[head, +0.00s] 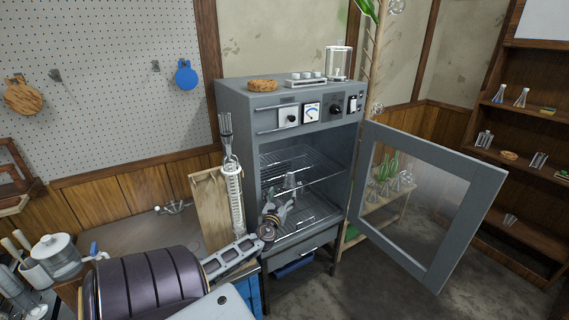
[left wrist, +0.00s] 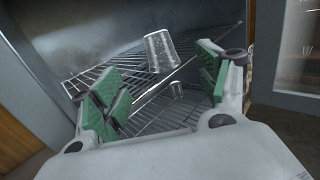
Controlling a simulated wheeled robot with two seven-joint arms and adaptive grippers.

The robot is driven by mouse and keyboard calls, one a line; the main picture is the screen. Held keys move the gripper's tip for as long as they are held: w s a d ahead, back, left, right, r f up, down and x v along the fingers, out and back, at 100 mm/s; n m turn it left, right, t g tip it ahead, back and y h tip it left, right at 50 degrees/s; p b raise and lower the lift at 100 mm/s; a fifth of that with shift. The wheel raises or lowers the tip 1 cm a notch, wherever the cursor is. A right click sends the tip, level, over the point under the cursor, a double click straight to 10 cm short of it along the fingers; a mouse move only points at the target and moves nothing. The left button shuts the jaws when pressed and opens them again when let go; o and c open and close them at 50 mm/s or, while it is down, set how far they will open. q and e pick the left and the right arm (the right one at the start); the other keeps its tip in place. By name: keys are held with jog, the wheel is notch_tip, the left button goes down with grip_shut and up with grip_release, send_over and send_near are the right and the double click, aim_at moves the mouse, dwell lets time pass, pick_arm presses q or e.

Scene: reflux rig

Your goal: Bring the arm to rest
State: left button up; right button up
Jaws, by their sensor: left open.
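My left gripper (head: 279,207) is at the open front of the grey oven (head: 232,130), with its fingers pointing inside. Its jaws are open and empty; the left wrist view shows the green finger pads (left wrist: 160,88) spread wide. A clear glass beaker (head: 289,180) stands on the upper wire rack (head: 310,165). In the left wrist view the beaker (left wrist: 159,52) shows beyond the fingertips, apart from them. A smaller clear piece (left wrist: 175,90) shows below it, too small to identify. My right gripper is not in view.
The glazed oven door (head: 475,205) is swung wide open to the right. A wooden board (head: 208,205) and a tall glass column (head: 233,195) stand left of the oven. A jar (head: 338,62) and a cork ring (head: 262,86) sit on top. Shelves hold glassware at right.

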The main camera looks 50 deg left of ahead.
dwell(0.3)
pick_arm(q)
jog(key=s+d+f+n+g+h, duration=0.1)
jog(key=s+d+f+n+g, duration=0.35)
jog(key=d+n, duration=0.5)
jog(key=s+d+f+n+g+h, duration=0.25)
jog(key=s+d+f+n, duration=0.25)
jog(key=d+n, duration=0.5)
jog(key=s+d+n+g+h, duration=0.2)
jog(key=s+d+n+h, duration=0.3)
jog(key=d, duration=0.7)
jog(key=s+d+n+g+h, duration=0.25)
jog(key=s+d, duration=0.45)
jog(key=d, duration=0.6)
notch_tip(320, 180, down, 32)
jog(key=s+a+g, duration=0.1)
jog(key=s, duration=0.1)
jog(key=s+a+f, duration=0.2)
jog(key=s+f, duration=0.8)
jog(key=s+a+f+g, duration=0.1)
jog(key=s+a+f, duration=0.2)
jog(key=s+f, duration=0.7)
jog(key=shift+s+a+m, duration=0.35)
jog(key=shift+s+m, duration=0.05)
jog(key=shift+s, duration=0.4)
